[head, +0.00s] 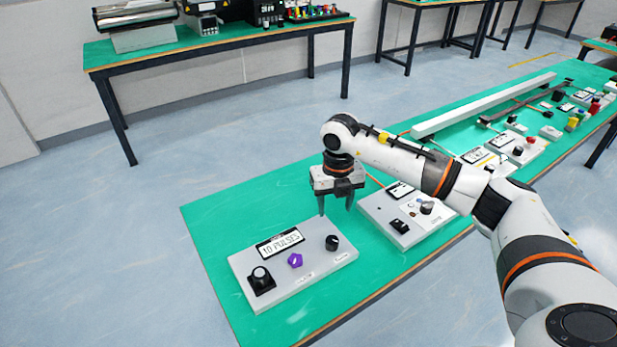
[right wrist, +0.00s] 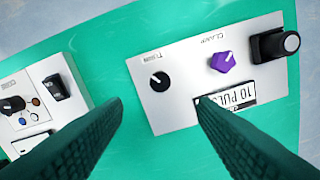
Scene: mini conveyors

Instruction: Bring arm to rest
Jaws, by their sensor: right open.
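My right arm comes in from the right of the head view, and its gripper (head: 336,203) hangs pointing down above the green bench (head: 222,215). The gripper is open and empty; its two dark fingers also show apart in the right wrist view (right wrist: 160,115). It is above the back right edge of a grey control panel (head: 325,270) with a display reading "10 PULSES" (head: 280,243), a purple knob (head: 295,260), a black round knob (head: 332,242) and a black switch (head: 261,280). No contact with the panel is visible. My left gripper is not in view.
A second control panel (head: 420,236) stands just right of the gripper, partly behind my arm. Further along the bench are a long white rail (head: 485,105) and several small devices. Another green table (head: 225,42) with equipment stands behind. The bench's near left corner is clear.

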